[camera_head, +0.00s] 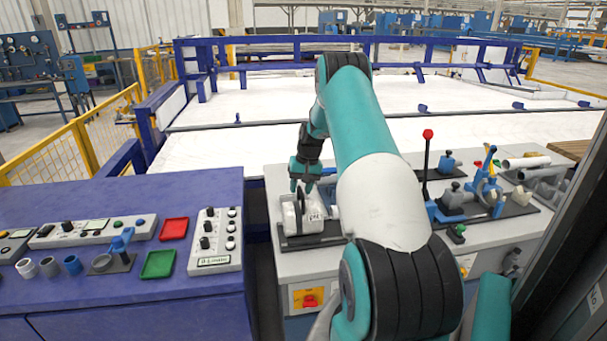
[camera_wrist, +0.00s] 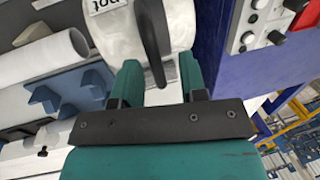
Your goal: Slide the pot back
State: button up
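The pot (camera_head: 291,216) is a white cylinder with a black handle, on a dark base plate (camera_head: 312,241) on the grey workbench. In the wrist view the pot (camera_wrist: 112,32) bears a label reading "pot", seen upside down, and its black curved handle (camera_wrist: 152,38) runs toward my gripper. My gripper (camera_head: 304,186) is just above the pot, pointing down. In the wrist view my gripper (camera_wrist: 158,78) has its two teal fingers spread, one on each side of the handle, with gaps between.
A white pipe (camera_wrist: 42,60) and blue holders (camera_wrist: 65,92) lie beside the pot. A red-knobbed lever (camera_head: 427,136) and blue clamps (camera_head: 475,197) stand to the right on the bench. A blue control table (camera_head: 120,205) with panels stands left, across a narrow gap.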

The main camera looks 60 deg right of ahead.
notch_tip(320, 180, up, 17)
jog(key=s+d+b, duration=0.2)
jog(key=shift+s+d+b, duration=0.2)
jog(key=shift+b, duration=0.1)
jog(key=shift+f, duration=0.15)
jog(key=w+a+r+n+y, duration=0.1)
jog(key=w+a+r+n, duration=0.2)
jog(key=a, duration=0.9)
jog(key=w+a+r+n, duration=0.2)
jog(key=w+a, duration=0.1)
jog(key=a, duration=1)
jog(key=s+a+r+n, duration=0.2)
jog(key=s+a+n, duration=0.15)
jog(key=a, duration=0.85)
jog(key=s+a+f+n+g+y, duration=0.1)
jog(key=s+a+f+n, duration=0.2)
jog(key=s+a, duration=1.6)
jog(key=s+n, duration=0.3)
jog(key=n, duration=0.1)
jog(key=shift+s+n+g+y, duration=0.3)
jog(key=shift+s+n, duration=0.05)
jog(key=shift+s, duration=0.05)
